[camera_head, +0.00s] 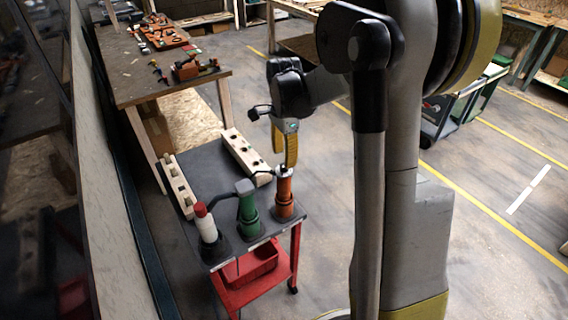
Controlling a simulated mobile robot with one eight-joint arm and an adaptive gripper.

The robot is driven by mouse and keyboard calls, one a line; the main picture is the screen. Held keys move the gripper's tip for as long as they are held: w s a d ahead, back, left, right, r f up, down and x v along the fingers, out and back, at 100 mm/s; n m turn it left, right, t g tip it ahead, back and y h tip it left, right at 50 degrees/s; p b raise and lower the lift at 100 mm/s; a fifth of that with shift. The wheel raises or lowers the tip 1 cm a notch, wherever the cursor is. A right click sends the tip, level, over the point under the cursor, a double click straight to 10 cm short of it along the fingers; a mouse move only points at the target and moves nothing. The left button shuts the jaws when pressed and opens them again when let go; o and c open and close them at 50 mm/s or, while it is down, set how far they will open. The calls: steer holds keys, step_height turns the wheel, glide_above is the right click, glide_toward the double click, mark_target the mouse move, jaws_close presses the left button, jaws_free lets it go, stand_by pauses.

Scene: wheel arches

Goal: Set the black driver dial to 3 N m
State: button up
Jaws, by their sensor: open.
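Three upright tools stand along the near edge of a dark-topped cart. One is white with a red top (206,224), one is green with a grey head (248,208), and one is orange (284,198) at the right. I cannot make out a driver that is plainly black, and no dial or scale marks can be read. My gripper (282,168) hangs from the yellow-banded wrist, just above or at the top of the orange tool. It is open; its fingers are small here, and I cannot tell whether they touch the tool.
The cart (212,160) has red legs and a red bin (250,266) below. Two pale wooden blocks with holes, left (180,186) and right (246,158), lie on its top. A workbench (130,72) with orange parts stands behind. Open floor lies right, beyond my arm.

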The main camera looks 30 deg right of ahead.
step_height(320, 180, up, 8)
stand_by(0.5)
